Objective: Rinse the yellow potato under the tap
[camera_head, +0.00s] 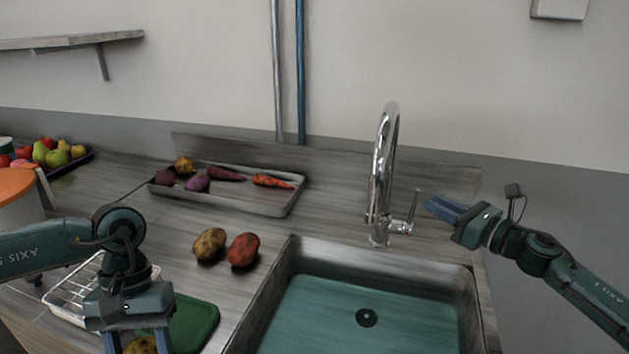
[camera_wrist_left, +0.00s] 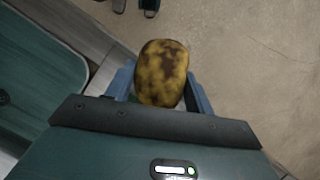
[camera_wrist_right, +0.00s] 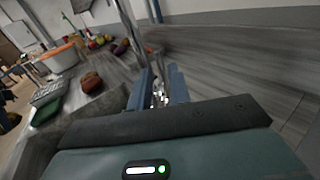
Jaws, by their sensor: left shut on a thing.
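The yellow potato (camera_wrist_left: 162,72), mottled with brown, is held between the fingers of my left gripper (camera_wrist_left: 160,92) in the left wrist view. In the head view my left gripper (camera_head: 137,342) is low at the left, with part of the potato showing at the bottom edge. The chrome tap (camera_head: 383,170) arches at the back of the sink (camera_head: 366,318), with no water stream visible. Its lever (camera_head: 413,212) is on the right side. My right gripper (camera_head: 440,207) is just right of the lever, its fingers slightly apart in the right wrist view (camera_wrist_right: 158,88).
A brownish potato (camera_head: 209,244) and a red potato (camera_head: 243,250) lie on the counter left of the sink. A grey tray (camera_head: 250,203) of vegetables stands behind them. A green board (camera_head: 195,325) and wire rack (camera_head: 75,292) are near my left gripper. The sink is empty.

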